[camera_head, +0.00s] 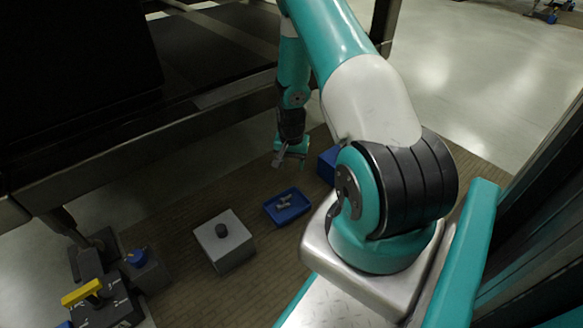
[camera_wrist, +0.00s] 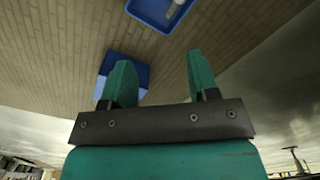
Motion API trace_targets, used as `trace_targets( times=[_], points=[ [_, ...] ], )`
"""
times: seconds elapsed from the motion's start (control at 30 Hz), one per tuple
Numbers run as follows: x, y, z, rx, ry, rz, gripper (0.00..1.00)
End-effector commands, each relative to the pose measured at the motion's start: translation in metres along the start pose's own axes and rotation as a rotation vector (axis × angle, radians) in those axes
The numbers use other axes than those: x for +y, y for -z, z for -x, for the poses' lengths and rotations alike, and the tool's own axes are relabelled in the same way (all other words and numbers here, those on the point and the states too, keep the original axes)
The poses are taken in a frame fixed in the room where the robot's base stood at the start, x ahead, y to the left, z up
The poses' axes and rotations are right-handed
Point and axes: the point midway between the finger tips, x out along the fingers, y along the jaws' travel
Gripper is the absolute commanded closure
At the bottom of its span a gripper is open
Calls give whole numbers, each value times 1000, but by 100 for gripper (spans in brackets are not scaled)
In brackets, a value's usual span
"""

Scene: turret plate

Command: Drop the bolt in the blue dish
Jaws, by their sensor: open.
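The blue dish (camera_head: 292,216) lies on the brown floor mat, left of my base. Small grey pieces (camera_head: 284,200), looking like bolts, lie in it; their exact number is hard to tell. In the wrist view the dish (camera_wrist: 147,10) is cut off by the top edge, and a grey bolt-like piece (camera_wrist: 175,11) shows inside it. My gripper (camera_head: 281,160) is above and beyond the dish in the head view. In the wrist view my gripper (camera_wrist: 160,75) has its two teal fingers wide apart, with nothing between them.
A blue box (camera_head: 327,165) stands right of the dish, partly behind my arm; it shows behind the left finger too (camera_wrist: 143,76). A grey block with a dark knob (camera_head: 221,243) stands left of the dish. A dark fixture with a yellow handle (camera_head: 82,292) is lower left. A dark frame looms upper left.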

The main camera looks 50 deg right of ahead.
Motion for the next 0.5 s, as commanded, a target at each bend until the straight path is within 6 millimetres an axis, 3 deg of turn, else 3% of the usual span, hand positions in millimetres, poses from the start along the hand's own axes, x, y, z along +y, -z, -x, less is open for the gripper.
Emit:
trace_targets(
  times=[0.03,0.2,0.5],
  points=[
    [0,1,21,3,2,0,45],
    [0,0,52,1,1,0,45],
    [0,0,71,1,1,0,45]
  ],
)
